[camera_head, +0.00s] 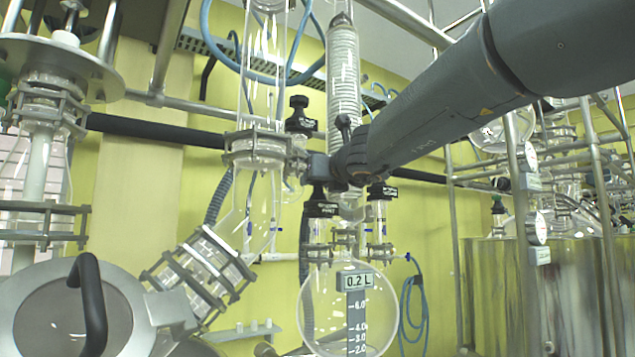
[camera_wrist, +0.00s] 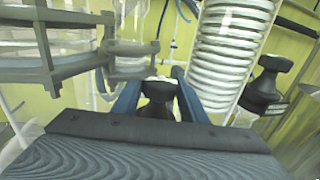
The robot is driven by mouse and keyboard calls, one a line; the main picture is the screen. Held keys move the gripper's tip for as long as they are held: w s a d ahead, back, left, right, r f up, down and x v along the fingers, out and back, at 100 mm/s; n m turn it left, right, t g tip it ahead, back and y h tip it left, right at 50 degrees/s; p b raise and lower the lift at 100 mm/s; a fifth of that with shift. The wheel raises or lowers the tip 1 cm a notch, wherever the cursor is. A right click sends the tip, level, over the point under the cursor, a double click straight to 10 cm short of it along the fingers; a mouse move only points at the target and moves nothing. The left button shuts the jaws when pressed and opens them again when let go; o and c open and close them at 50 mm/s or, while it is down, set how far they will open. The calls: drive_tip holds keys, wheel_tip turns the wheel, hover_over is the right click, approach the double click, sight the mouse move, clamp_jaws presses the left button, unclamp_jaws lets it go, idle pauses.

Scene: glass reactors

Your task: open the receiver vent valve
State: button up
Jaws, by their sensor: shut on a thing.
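My gripper (camera_head: 318,172) reaches in from the upper right in the head view, at the black valve knob (camera_head: 319,196) on the left neck above the round receiver flask (camera_head: 325,305). In the wrist view my gripper (camera_wrist: 158,84) has its two blue-grey fingers on either side of a black knob (camera_wrist: 158,103), shut on it. The knob's top is partly hidden by my gripper in the head view. The flask is clear glass and carries a "0.2 L" display.
A second black knob (camera_head: 381,190) stands right of the held one and shows in the wrist view (camera_wrist: 266,84). Another (camera_head: 298,112) is higher up, behind. A coiled glass condenser (camera_head: 343,75) and a clamped glass column (camera_head: 262,150) stand close around my gripper.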

drive_tip(key=shift+d+r+n+g+y+p, duration=0.15)
drive_tip(key=shift+r+n+g+y+p, duration=0.15)
drive_tip(key=shift+n+y+p, duration=0.35)
drive_tip(key=shift+n+g+y+p, duration=0.5)
drive_tip(key=shift+n+y+p, duration=0.05)
drive_tip(key=shift+y+p, duration=0.35)
drive_tip(key=n+g+y+p, duration=0.3)
drive_tip(key=g+y, duration=0.1)
drive_tip(key=shift+f+n+y, duration=0.1)
drive_tip(key=shift+n+y, duration=0.15)
drive_tip(key=shift+n, duration=0.15)
drive_tip(key=shift+n+g+y+p, duration=0.9)
drive_tip(key=shift+n+g+p, duration=0.3)
drive_tip(key=shift+g, duration=0.4)
drive_tip(key=o, duration=0.9)
drive_tip(key=shift+f, duration=0.1)
drive_tip(key=shift+c, duration=0.2)
